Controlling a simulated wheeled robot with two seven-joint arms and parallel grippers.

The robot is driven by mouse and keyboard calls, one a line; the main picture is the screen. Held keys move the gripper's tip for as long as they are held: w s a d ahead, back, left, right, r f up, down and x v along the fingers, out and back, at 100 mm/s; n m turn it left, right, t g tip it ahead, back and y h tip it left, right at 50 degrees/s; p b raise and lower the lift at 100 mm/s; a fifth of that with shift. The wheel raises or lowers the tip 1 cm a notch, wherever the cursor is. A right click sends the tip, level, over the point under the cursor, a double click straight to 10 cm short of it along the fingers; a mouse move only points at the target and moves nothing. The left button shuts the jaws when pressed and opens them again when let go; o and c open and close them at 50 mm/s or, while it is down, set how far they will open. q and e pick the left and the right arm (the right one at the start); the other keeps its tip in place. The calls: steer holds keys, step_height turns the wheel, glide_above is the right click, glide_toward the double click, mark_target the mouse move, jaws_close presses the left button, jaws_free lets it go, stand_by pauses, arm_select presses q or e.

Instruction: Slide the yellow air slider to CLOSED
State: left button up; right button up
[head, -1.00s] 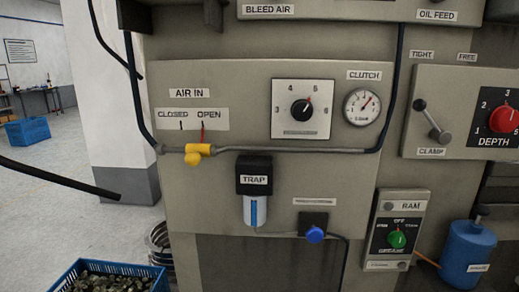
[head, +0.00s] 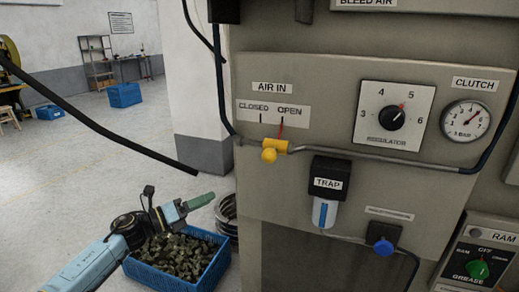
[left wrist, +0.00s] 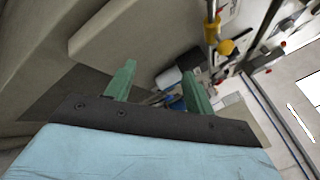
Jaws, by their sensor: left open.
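The yellow air slider (head: 272,149) sits on a grey pipe under the AIR IN label (head: 273,87). Its red pointer (head: 281,128) stands below the word OPEN, to the right of the CLOSED mark. My left gripper (head: 202,202) has green fingers and is below and left of the slider, apart from it, over the crate. In the left wrist view the green fingers (left wrist: 157,88) are spread with nothing between them. The slider (left wrist: 225,47) shows there at the upper right. My right gripper is not in view.
A blue crate (head: 146,277) of small dark pieces stands on the floor below my left arm. The TRAP unit (head: 328,184), regulator dial (head: 393,115) and clutch gauge (head: 465,120) are on the panel right of the slider.

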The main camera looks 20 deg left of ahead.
mark_target(273, 151)
arm_select(q)
steer(key=s+d+r+m+g+h+p, duration=0.1)
steer(key=d+r+m+g+h, duration=0.1)
steer(key=r+m, duration=0.35)
steer(key=s+d+r+m+g+h, duration=0.1)
steer(key=s+r+m+g, duration=0.1)
steer(key=r+m, duration=0.4)
steer(key=r+p+x, duration=0.1)
steer(key=p+x, duration=0.2)
steer(key=x, duration=1.1)
steer(key=shift+s, duration=0.2)
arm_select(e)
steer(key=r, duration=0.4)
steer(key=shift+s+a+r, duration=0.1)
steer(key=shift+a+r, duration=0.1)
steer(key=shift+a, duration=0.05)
arm_select(q)
steer(key=shift+d+r+n, duration=0.1)
steer(key=shift+r+n, duration=0.05)
steer(key=shift+n, duration=0.1)
